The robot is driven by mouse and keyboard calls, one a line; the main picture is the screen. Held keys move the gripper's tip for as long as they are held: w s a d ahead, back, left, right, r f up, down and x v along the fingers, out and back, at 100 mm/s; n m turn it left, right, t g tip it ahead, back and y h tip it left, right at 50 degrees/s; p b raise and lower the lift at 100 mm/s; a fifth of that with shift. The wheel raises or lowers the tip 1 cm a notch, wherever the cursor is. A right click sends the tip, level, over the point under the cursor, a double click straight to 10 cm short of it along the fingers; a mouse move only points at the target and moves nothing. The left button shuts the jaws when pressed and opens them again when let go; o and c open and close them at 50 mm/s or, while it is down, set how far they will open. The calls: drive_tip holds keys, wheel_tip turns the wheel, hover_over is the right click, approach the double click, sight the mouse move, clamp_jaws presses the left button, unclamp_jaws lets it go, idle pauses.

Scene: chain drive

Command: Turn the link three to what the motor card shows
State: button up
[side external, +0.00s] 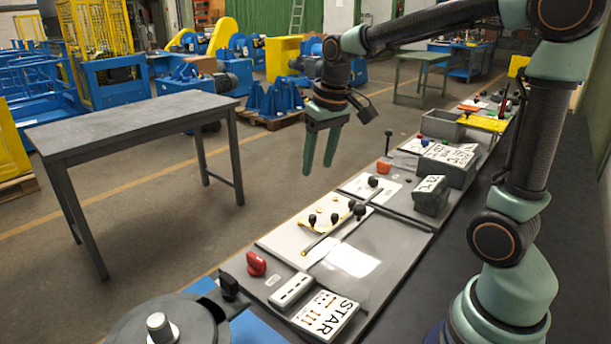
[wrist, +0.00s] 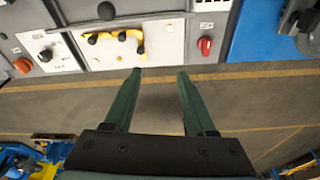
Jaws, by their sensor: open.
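A white card reading STAR (side external: 327,316), with small bar drawings on it, leans at the near end of the long grey panel. Farther along is a pale plate with yellow pieces and several black knobs (side external: 334,218); these yellow pieces also show in the wrist view (wrist: 140,42). I cannot tell which of them is link three. My gripper (side external: 318,168) is open and empty, in the air above and to the left of the panel. In the wrist view its fingers (wrist: 160,72) point towards the panel's edge, apart from the yellow pieces.
A red knob (side external: 256,263) and a white strip (side external: 292,290) stand near the STAR card. A thin rod (side external: 338,230) crosses the panel by the knobs. Grey boxes with cards (side external: 432,194) stand farther back. A round drum (side external: 165,325) is at the front.

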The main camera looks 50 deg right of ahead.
drive_tip(key=m+g, duration=0.1)
drive_tip(key=g, duration=0.1)
hover_over(313, 215)
wheel_tip(313, 215, down, 6)
drive_tip(key=f, duration=0.1)
drive_tip(key=shift+m, duration=0.3)
wheel_tip(313, 215, down, 12)
drive_tip(key=shift+r, duration=0.1)
clamp_jaws()
idle(1.1)
